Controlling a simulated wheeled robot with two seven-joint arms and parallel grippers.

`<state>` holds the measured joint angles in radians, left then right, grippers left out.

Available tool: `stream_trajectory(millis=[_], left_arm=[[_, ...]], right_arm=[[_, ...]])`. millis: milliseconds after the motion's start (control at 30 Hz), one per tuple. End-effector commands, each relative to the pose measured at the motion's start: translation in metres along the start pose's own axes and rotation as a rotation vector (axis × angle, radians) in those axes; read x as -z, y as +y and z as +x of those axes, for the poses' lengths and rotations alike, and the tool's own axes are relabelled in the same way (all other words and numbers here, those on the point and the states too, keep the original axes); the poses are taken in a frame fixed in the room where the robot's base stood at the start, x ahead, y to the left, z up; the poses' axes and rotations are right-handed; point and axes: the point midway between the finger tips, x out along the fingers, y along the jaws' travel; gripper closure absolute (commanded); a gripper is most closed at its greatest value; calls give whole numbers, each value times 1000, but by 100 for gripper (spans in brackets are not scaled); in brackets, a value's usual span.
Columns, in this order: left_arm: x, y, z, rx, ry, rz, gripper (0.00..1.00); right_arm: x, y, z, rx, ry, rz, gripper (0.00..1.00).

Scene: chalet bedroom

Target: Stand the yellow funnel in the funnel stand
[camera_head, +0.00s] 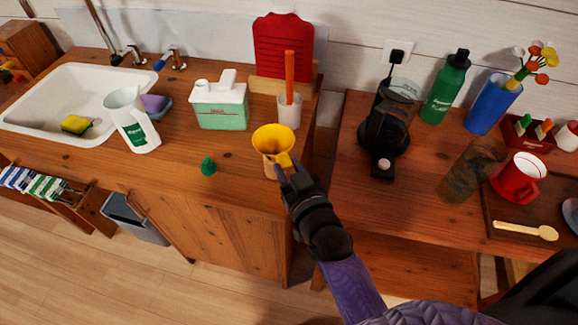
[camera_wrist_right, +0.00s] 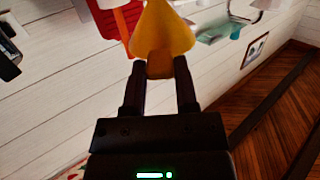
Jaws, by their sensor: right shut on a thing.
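The yellow funnel (camera_head: 270,136) is over the front right corner of the sink counter, its wide mouth up and tilted. My right gripper (camera_head: 285,176) is shut on the funnel at its lower side. In the right wrist view the funnel (camera_wrist_right: 163,32) sits between the two fingertips (camera_wrist_right: 160,72). A small tan wooden piece (camera_head: 269,169) shows just below the funnel; it may be the funnel stand, but the funnel and gripper hide most of it. I cannot tell whether the funnel touches it. My left gripper is not in view.
A white cup (camera_head: 289,113) with an orange stick stands behind the funnel. A green-and-white box (camera_head: 219,108), a small green item (camera_head: 208,166) and a white jug (camera_head: 131,122) are to the left. A gap separates the counter from the right table, where a black grinder (camera_head: 388,127) stands.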

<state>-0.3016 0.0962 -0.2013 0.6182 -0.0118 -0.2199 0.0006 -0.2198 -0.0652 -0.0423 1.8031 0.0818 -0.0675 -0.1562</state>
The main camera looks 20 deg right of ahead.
Motion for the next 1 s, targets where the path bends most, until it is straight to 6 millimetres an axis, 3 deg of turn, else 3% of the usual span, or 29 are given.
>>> stream_trajectory(millis=[700,733,900,1000], left_arm=[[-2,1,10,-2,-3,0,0],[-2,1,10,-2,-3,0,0],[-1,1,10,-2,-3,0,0],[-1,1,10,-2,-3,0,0]], right_arm=[[-15,0,2,0,1,0,100],[-15,0,2,0,1,0,59],[-15,0,1,0,1,0,23],[-15,0,1,0,1,0,22]])
